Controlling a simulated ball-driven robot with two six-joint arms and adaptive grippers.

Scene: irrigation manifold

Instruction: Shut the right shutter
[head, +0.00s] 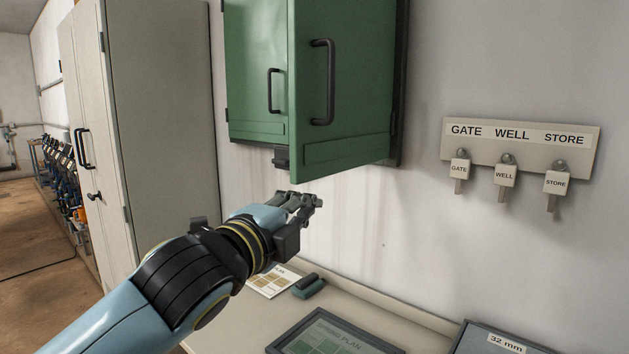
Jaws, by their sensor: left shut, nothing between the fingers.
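The right shutter (345,85) is a green panel with a black handle (322,82), hinged at its right side. It stands swung out from the wall, ajar. The left shutter (256,75) is green too, with its own black handle (273,90), and looks flat against the wall. My left gripper (312,199) is shut and empty, just below the lower left corner of the right shutter. It looks apart from the shutter. My right gripper is out of view.
A key rack (520,146) with labelled keys hangs on the wall at right. Below is a counter (385,302) with a dark framed plan (335,335), a green block (308,287) and a card (270,283). A tall pale cabinet (165,120) stands at left.

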